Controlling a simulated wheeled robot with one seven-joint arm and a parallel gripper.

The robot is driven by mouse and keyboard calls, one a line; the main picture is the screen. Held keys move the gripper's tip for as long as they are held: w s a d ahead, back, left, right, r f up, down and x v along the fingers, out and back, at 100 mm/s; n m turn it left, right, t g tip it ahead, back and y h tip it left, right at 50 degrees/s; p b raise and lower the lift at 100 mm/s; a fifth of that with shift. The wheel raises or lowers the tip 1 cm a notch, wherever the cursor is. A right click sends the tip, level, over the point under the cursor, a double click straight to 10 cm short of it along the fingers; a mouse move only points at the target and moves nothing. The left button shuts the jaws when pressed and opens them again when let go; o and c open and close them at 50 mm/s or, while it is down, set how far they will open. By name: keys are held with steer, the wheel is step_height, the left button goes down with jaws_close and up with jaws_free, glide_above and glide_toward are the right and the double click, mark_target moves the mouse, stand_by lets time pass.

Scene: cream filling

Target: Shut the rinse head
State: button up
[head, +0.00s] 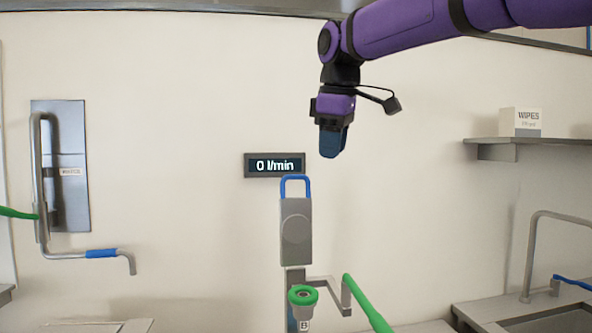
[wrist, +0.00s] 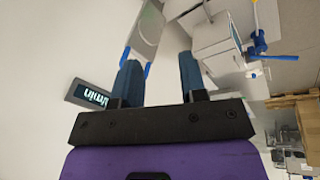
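My gripper (head: 333,150) hangs pointing down in front of the wall, above and right of the grey fixture's blue loop handle. In the wrist view its two fingers (wrist: 159,62) stand apart with nothing between them. The grey fixture (head: 296,250) has a round disc on its front and a blue loop (head: 295,178) on top; its grey body also shows in the wrist view (wrist: 148,25). At left, a bent pipe with a blue sleeve (head: 101,253) hangs before a wall panel (head: 72,195) with a small, hard-to-read label. I cannot tell which fixture is the rinse head.
A wall display (head: 275,165) reads 0 l/min. A green ring knob (head: 303,295) sits below the grey fixture, near a label B and a green-handled lever (head: 367,303). A shelf with a wipes box (head: 521,121) and a sink tap (head: 531,255) are at right.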

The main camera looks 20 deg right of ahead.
steer(key=w+a+r+n+g, duration=0.1)
steer(key=w+r+n, duration=0.15)
steer(key=w, duration=0.45)
steer(key=w+a+r+n+g, duration=0.1)
steer(key=w+r+n, duration=0.1)
steer(key=w+n, duration=0.35)
steer(key=shift+m, duration=0.9)
steer(key=f, duration=0.3)
steer(key=w+f, duration=0.1)
steer(key=f, duration=0.3)
steer(key=w+f, duration=0.1)
steer(key=f, duration=0.2)
steer(key=shift+w+f, duration=0.2)
jaws_close()
